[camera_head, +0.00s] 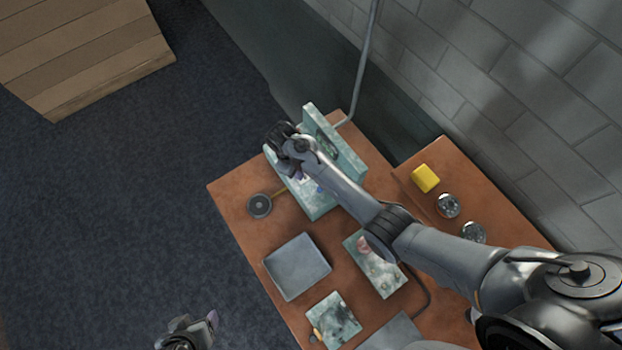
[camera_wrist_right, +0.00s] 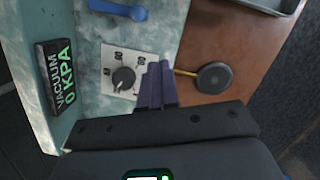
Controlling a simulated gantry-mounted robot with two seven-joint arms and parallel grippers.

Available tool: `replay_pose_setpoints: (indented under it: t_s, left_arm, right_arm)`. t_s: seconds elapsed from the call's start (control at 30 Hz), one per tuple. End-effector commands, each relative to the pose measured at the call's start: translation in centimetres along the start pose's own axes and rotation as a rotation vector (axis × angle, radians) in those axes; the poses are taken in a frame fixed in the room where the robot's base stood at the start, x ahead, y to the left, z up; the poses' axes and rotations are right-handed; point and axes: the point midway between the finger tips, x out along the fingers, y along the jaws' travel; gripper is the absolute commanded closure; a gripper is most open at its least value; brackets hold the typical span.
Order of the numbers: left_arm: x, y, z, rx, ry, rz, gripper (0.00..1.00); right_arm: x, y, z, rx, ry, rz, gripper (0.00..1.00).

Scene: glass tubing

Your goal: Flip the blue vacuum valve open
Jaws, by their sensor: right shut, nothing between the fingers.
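The blue vacuum valve (camera_wrist_right: 118,10) is at the top of the right wrist view, on a pale green marbled panel (camera_wrist_right: 85,85). Its lever lies roughly across the picture, and its upper part is cut off by the frame edge. My right gripper (camera_wrist_right: 156,85) has its purple fingers together and empty, over the panel beside a white plate with a black dial knob (camera_wrist_right: 123,78), apart from the valve. The display (camera_wrist_right: 57,80) reads VACUUM 0 KPA. In the head view my right gripper (camera_head: 297,174) is over the green station. My left gripper (camera_head: 200,328) is at the bottom, off the table; its jaws are unclear.
A round black disc (camera_wrist_right: 213,77) with a yellow stem lies beside the panel. The brown table (camera_head: 240,225) also bears a grey tray (camera_head: 297,267), marbled plates, a yellow block (camera_head: 425,178) and glassy round pieces (camera_head: 448,205). A brick wall (camera_head: 510,90) stands behind.

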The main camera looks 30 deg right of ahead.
Motion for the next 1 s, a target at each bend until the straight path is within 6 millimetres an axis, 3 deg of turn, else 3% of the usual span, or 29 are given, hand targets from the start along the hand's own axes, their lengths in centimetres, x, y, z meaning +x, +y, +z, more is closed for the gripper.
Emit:
replay_pose_setpoints:
  t_s: [0.1,0.4,1.0]
  left_arm:
    - [-0.3,0.0,-0.1,0.0,0.0,0.0,0.31]
    - [-0.5,0.1,-0.2,-0.005,0.001,0.004,0.31]
    - [-0.4,0.2,-0.2,-0.01,0.001,0.008,0.31]
  right_arm:
    - [-1.7,0.8,-1.5,-0.03,-0.051,-0.001,1.0]
    - [-4.1,1.6,-2.8,-0.075,-0.131,-0.003,1.0]
    - [-4.4,1.7,-2.9,-0.082,-0.146,-0.004,1.0]
